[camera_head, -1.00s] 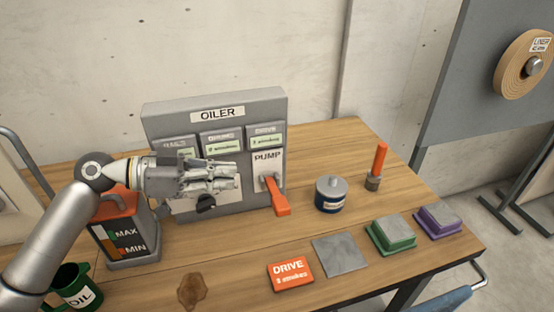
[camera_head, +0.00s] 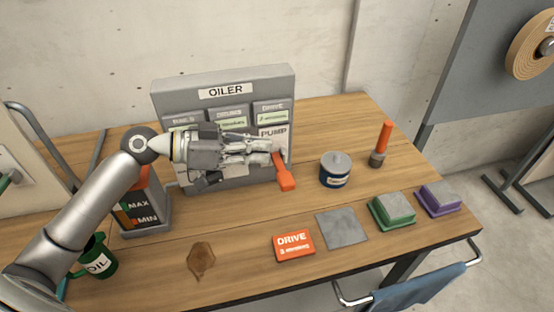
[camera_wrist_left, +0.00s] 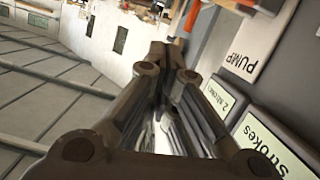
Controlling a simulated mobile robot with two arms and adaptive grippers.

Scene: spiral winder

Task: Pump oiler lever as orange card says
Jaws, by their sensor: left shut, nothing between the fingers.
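The grey oiler box (camera_head: 170,95) stands on the wooden table, with a white PUMP plate (camera_head: 266,133) at its right side. The orange pump lever (camera_head: 286,178) hangs down in front of it, its handle toward me. The orange card (camera_head: 293,246) lies flat near the table's front and reads DRIVE, with a small line about strokes too fine to read surely. My left gripper (camera_head: 274,148) is shut and empty in front of the box, its tips close to the lever's upper end; contact is unclear. Its closed fingers also show in the left wrist view (camera_wrist_left: 164,62). My right gripper is not in view.
A grey square plate (camera_head: 342,228), a green block (camera_head: 391,211) and a purple block (camera_head: 438,198) line the front right. A round tin (camera_head: 335,171) and an orange-handled tool (camera_head: 383,143) stand right of the lever. A green oil mug (camera_head: 97,262) is at the left.

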